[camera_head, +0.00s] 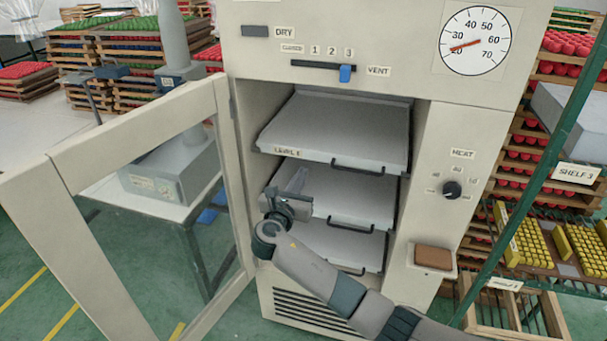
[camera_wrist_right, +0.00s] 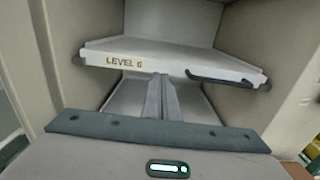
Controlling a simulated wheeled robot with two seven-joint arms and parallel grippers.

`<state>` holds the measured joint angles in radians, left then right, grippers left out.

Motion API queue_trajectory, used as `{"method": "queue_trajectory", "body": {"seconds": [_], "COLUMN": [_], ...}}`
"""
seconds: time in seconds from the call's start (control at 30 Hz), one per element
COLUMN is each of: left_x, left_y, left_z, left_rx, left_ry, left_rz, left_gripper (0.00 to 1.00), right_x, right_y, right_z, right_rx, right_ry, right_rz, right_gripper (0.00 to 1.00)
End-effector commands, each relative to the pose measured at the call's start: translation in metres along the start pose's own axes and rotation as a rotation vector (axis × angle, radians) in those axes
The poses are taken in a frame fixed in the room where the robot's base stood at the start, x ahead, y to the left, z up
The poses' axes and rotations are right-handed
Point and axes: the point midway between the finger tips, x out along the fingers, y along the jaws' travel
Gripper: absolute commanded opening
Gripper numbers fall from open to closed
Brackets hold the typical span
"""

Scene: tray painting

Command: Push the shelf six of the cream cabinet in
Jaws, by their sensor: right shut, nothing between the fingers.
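The cream cabinet (camera_head: 459,150) stands with its glazed door (camera_head: 128,120) swung open to the left. Its top shelf (camera_head: 340,128) is a pale tray with a label at the left of its front edge and a black handle at the right. In the right wrist view the label on this shelf (camera_wrist_right: 163,66) reads LEVEL 6. My right gripper (camera_head: 299,178) is shut and empty, just below that shelf's front edge and over the middle shelf (camera_head: 345,207). In the wrist view its fingertips (camera_wrist_right: 160,77) overlap the front edge; contact cannot be told. My left gripper is out of view.
A lower shelf (camera_head: 340,243) lies under the middle one, partly behind my right arm. A vent slider (camera_head: 345,73), heat knob (camera_head: 452,190) and brown pad (camera_head: 433,257) are on the cabinet front. A green rack (camera_head: 523,170) stands close on the right.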

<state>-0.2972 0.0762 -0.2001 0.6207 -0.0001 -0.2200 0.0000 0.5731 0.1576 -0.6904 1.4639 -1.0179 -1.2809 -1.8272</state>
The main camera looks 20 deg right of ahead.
Motion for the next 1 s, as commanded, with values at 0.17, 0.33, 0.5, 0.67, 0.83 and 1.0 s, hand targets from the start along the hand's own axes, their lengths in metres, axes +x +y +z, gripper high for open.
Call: {"method": "queue_trajectory", "body": {"seconds": [0.17,0.33,0.5,0.67,0.83,1.0], "left_x": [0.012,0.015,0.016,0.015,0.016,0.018], "left_y": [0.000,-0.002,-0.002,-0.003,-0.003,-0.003], "left_z": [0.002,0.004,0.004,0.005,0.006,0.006], "left_rx": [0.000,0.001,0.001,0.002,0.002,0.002], "left_ry": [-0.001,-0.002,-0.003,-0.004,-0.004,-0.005], "left_rz": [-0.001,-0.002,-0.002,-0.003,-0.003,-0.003], "left_gripper": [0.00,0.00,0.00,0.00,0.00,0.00], "right_x": [-0.029,-0.043,-0.047,-0.047,-0.046,-0.044], "right_y": [0.001,0.001,0.000,0.000,0.000,-0.001], "right_z": [-0.003,-0.001,0.000,0.000,-0.004,-0.036], "right_rx": [0.003,0.001,0.000,0.000,0.003,0.031], "right_ry": [0.000,0.000,0.000,0.000,0.005,0.055], "right_rz": [0.001,0.001,0.000,0.000,0.001,0.015], "right_gripper": [0.00,0.00,0.00,0.00,0.00,0.00]}}
